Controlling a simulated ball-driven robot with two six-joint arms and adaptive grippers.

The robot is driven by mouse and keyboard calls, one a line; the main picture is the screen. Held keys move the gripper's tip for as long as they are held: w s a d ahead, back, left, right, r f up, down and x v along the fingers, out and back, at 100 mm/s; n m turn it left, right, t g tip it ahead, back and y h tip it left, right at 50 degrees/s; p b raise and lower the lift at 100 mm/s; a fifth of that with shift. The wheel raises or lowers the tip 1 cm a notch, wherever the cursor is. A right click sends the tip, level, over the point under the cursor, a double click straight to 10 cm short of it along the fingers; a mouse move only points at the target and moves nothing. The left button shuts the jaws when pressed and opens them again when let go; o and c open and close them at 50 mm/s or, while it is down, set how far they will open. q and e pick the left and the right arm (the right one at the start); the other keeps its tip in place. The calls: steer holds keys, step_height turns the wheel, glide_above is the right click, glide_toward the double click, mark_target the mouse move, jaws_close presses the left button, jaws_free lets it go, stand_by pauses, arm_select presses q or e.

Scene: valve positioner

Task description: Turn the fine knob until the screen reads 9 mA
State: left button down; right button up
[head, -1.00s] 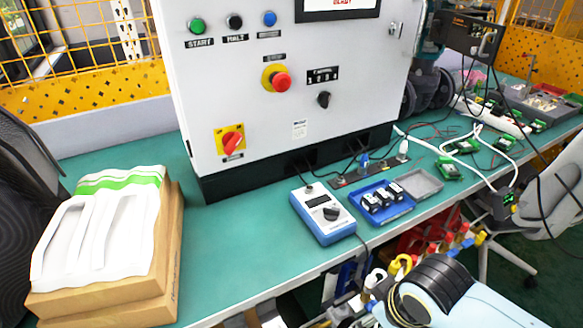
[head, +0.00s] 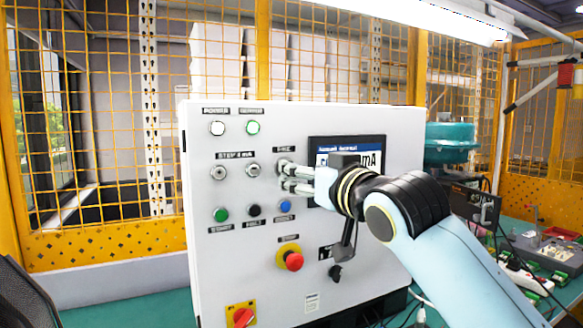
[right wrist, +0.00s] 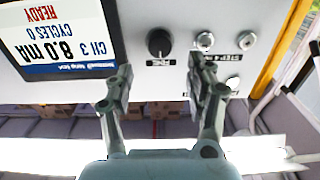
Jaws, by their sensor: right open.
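The black fine knob (right wrist: 160,42) is on the white cabinet face, seen in the right wrist view with a small label beside it. My right gripper (right wrist: 158,72) is open, its two fingers on either side of the knob's line, with no clear contact. In the head view the right gripper (head: 287,177) reaches the panel below the knob's label and largely hides the knob. The screen (right wrist: 60,38) reads upside down in the right wrist view: CH 3, 8.0 mA, CYCLES 0, READY. In the head view my arm partly covers the screen (head: 372,149). My left gripper is not visible.
Two key switches (head: 219,172) sit left of the knob, with green, black and blue buttons (head: 254,210) below. A red emergency stop (head: 293,261) and a red rotary switch (head: 242,317) are lower on the cabinet (head: 220,280). A yellow mesh fence (head: 100,120) stands behind.

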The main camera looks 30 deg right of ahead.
steer(key=w+p, duration=0.1)
steer(key=w, duration=0.5)
steer(key=shift+d, duration=0.15)
steer(key=shift+w, duration=0.1)
steer(key=c, duration=1.1)
steer(key=shift+m, duration=0.3)
steer(key=shift+d+m+p, duration=0.1)
steer(key=shift+m+p, duration=1.25)
steer(key=shift+m, duration=2.15)
